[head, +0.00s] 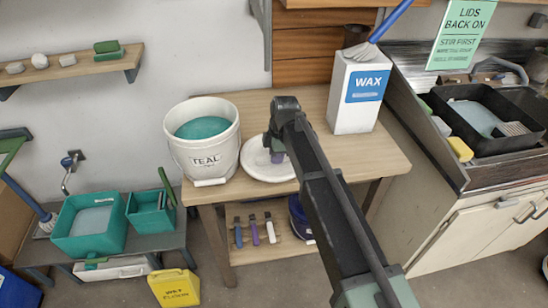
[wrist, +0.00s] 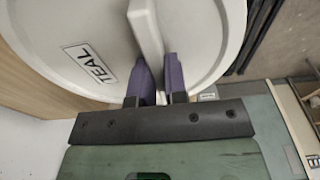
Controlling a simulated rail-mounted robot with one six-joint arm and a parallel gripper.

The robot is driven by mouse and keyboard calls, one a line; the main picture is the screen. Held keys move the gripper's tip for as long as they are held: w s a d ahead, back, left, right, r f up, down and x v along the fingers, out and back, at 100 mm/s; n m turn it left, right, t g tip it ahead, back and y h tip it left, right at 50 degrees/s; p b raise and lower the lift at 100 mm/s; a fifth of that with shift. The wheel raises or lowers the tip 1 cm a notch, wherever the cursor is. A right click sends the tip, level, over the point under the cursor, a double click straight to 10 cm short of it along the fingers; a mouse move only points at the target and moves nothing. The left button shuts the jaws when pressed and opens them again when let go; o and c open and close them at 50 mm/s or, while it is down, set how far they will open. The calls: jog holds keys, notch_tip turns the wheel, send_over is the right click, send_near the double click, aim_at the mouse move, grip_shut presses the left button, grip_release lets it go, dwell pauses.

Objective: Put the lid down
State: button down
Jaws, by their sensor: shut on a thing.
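The white round lid (head: 258,168) is at the table (head: 242,104), just right of the bucket. In the wrist view the lid (wrist: 205,30) fills the top and shows a TEAL label and a raised bar handle (wrist: 146,30). My gripper (head: 277,152) is over the lid; in the wrist view its purple pads (wrist: 160,72) are shut on the handle. The lid looks about level; I cannot tell if it touches the tabletop. The white TEAL bucket (head: 206,159) stands open at the left, with teal glaze (head: 201,127) inside.
A white WAX container (head: 352,108) with a blue-handled brush stands at the table's back right. Several handled tools (head: 254,229) and a dark blue bucket (head: 299,218) sit on the lower shelf. Bare tabletop shows behind the lid.

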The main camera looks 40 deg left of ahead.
jog(key=w+a+f+b, duration=0.2)
jog(key=a+f+b, duration=0.1)
jog(key=shift+w+f, duration=0.1)
jog(key=shift+w, duration=0.25)
jog(key=shift+s+d+r, duration=0.1)
jog(key=shift+r, duration=0.15)
jog(key=shift+f, duration=0.25)
jog(key=c, duration=1.1)
grip_release()
jog(key=shift+r, duration=0.1)
jog(key=shift+c, duration=0.2)
notch_tip(320, 180, up, 12)
jog(key=w+p, duration=0.1)
jog(key=p, duration=1.1)
jog(key=shift+d, duration=0.45)
